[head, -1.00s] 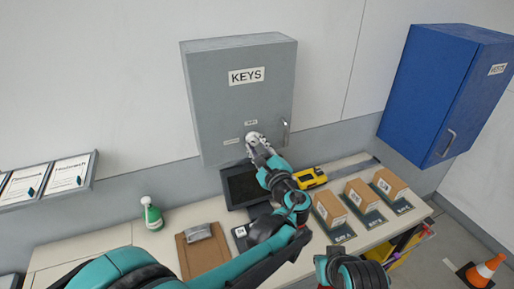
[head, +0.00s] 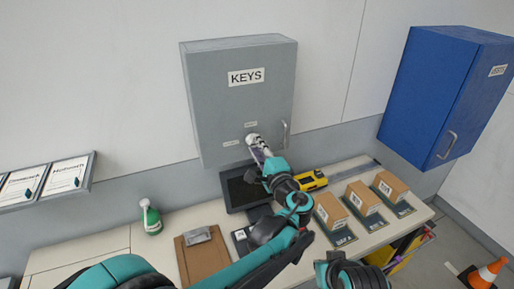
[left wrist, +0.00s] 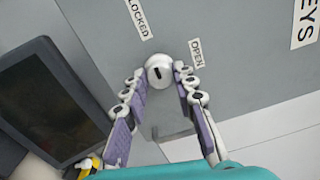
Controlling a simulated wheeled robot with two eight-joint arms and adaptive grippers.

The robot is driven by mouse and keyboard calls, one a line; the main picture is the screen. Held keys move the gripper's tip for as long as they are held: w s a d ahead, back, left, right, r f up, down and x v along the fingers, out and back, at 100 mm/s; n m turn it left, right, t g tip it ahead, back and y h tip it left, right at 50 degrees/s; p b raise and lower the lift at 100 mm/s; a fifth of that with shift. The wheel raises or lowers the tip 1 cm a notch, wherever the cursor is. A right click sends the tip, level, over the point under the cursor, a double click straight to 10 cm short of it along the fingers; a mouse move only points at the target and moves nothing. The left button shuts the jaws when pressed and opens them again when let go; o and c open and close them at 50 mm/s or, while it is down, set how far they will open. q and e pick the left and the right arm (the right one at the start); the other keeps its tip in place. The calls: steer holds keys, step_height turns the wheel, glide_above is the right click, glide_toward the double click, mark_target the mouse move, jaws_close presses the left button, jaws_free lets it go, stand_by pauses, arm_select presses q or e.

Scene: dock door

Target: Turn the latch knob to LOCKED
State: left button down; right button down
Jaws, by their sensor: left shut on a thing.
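The grey key cabinet (head: 215,100), marked KEYS, hangs on the wall. Its latch knob (left wrist: 158,70) is a round silver knob with a short dark mark, low on the cabinet front. In the left wrist view an OPEN label (left wrist: 196,53) is to the knob's right and a LOCKED label (left wrist: 138,17) is above left. The mark lies nearer the middle than either label; I cannot tell which it points to. My left gripper (left wrist: 159,76) is shut on the knob, one finger on each side. In the head view its fingers (head: 257,147) partly cover the knob.
A cabinet handle (head: 285,134) is right of the knob. Below are a dark monitor (head: 236,190), a yellow device (head: 312,180) and several boxes on the bench (head: 100,245). A blue cabinet (head: 425,95) hangs at the right. A green bottle (head: 152,218) stands at the left.

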arm_select(q)
steer(key=shift+w+r, duration=0.1)
steer(key=shift+r, duration=0.05)
steer(key=c, duration=1.2)
jaws_free()
steer(key=shift+w, duration=0.2)
steer(key=v, duration=0.7)
steer(key=shift+s, duration=0.25)
steer(key=shift+f, duration=0.2)
